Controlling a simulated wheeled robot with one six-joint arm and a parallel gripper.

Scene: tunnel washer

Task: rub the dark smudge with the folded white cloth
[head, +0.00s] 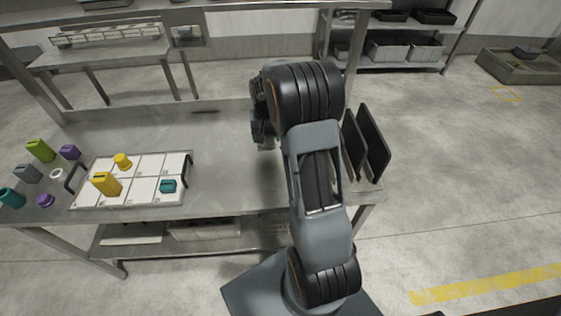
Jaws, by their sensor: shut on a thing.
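The dark smudge (205,111) is a small dark streak at the back of the steel table, left of my arm. I cannot tell whether it lies on the top or on a raised back edge. My gripper (265,138) is over the right part of the table, right of and nearer than the smudge, and apart from it. My arm hides much of it. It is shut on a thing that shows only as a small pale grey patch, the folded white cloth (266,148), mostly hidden. I cannot tell whether it touches the table.
A white gridded board (145,192) with black handles holds yellow and teal pieces at the left. Several coloured pieces lie beside it. Dark upright panels (374,143) stand at the table's right end. The steel top (225,160) between board and gripper is clear.

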